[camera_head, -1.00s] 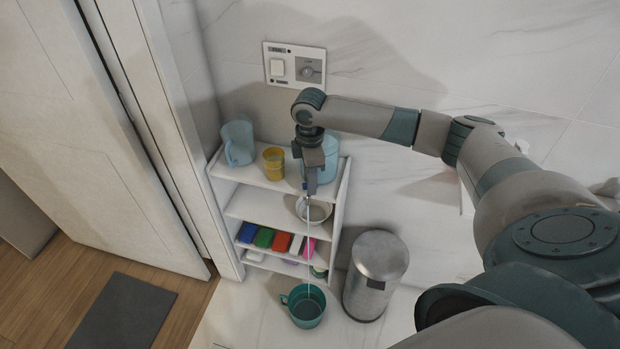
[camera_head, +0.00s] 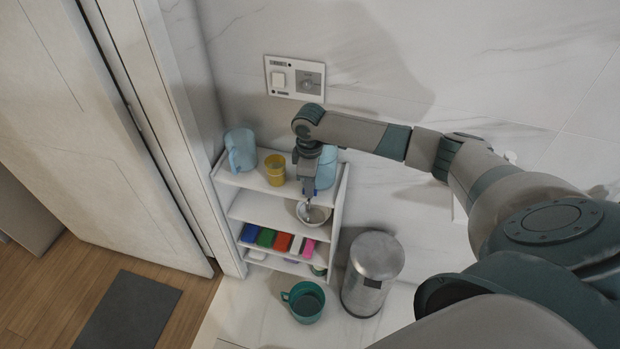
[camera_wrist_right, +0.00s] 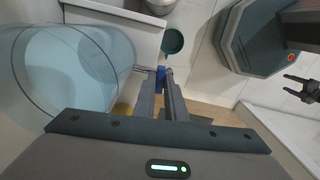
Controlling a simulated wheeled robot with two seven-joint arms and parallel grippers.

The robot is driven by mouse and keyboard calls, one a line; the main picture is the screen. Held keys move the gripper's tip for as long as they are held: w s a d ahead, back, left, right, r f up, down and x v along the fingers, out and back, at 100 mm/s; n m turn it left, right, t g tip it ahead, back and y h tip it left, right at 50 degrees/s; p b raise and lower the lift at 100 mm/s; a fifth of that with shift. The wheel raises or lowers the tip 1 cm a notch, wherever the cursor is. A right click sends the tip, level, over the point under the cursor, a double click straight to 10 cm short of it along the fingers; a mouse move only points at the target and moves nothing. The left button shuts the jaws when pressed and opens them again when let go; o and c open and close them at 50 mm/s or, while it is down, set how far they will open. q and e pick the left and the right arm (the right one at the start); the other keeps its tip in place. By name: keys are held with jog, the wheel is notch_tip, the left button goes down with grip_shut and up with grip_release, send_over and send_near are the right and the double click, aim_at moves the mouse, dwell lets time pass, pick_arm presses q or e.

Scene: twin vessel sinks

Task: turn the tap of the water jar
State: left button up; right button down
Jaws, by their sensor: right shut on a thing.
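The light-blue water jar (camera_head: 327,168) stands on the top shelf at its right end, partly hidden behind my right arm. It fills the left of the right wrist view (camera_wrist_right: 75,70). The small blue tap (camera_wrist_right: 160,74) is at the jar's side, between my right fingertips. My right gripper (camera_head: 309,190) is shut on the tap, and the fingers (camera_wrist_right: 168,78) hide part of it. No water stream shows below it. A green mug (camera_head: 304,301) stands on the floor below. My left gripper (camera_wrist_right: 293,86) shows at the right wrist view's edge, its fingers apart and empty.
The white shelf unit (camera_head: 236,208) holds a blue pitcher (camera_head: 240,151), a yellow cup (camera_head: 275,169), a white bowl (camera_head: 315,213) and several coloured items lower down. A metal bin (camera_head: 372,271) stands right of it. A door (camera_head: 110,140) is at left.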

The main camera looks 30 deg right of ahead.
jog(key=shift+r+m+p, duration=0.1)
jog(key=shift+m+p, duration=0.45)
jog(key=shift+m, duration=0.15)
pick_arm(q)
jog(key=shift+r, duration=0.95)
pick_arm(e)
jog(key=shift+w, duration=0.1)
jog(key=c, duration=1.8)
grip_release()
pick_arm(q)
notch_tip(320, 180, down, 5)
jog(key=b, duration=0.4)
jog(key=shift+r+b, duration=0.15)
jog(key=shift+b, duration=0.25)
pick_arm(e)
notch_tip(320, 180, up, 17)
jog(key=shift+r, duration=0.15)
